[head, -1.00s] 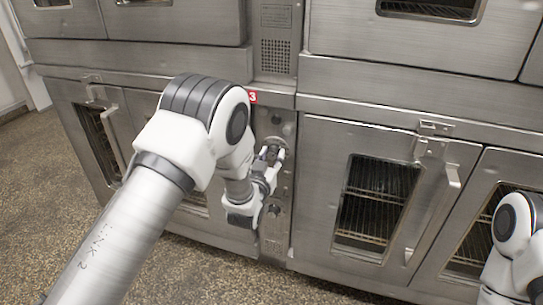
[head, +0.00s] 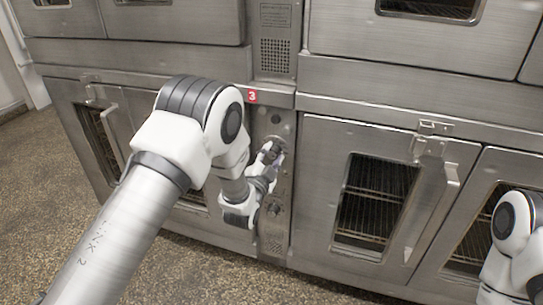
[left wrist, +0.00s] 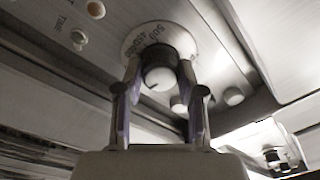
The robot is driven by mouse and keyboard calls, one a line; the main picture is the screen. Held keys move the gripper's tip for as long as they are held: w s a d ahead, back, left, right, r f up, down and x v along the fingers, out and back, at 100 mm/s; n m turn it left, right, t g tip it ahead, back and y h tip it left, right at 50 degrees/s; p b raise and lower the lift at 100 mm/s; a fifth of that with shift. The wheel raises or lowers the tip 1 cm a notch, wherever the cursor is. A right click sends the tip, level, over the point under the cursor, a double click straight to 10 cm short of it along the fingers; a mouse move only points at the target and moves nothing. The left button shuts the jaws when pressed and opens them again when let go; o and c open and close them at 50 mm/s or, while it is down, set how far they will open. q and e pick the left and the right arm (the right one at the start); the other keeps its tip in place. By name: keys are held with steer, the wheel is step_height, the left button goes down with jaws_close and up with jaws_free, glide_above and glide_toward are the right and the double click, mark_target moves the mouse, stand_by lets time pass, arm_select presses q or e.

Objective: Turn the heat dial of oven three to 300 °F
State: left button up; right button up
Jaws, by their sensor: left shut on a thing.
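Oven three carries a red label with a 3 (head: 252,96) above its narrow control panel (head: 282,122). My left gripper (head: 271,153) is at the upper part of the panel. In the left wrist view its two fingers (left wrist: 160,85) stand on either side of the dial, shut on it. The dial is mostly hidden in the head view. My right gripper is out of view.
A lower dial (head: 275,207) sits on the panel below my left gripper. The right oven door (head: 315,165) has a window and a handle (head: 436,213). The speckled floor (head: 60,215) is clear at the left.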

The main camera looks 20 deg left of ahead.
arm_select(q)
steer(key=shift+m, duration=0.6)
steer(key=o, duration=1.1)
steer(key=shift+o, duration=0.2)
steer(key=s, duration=1.2)
steer(key=shift+a+f, duration=0.25)
steer(key=shift+f, duration=0.1)
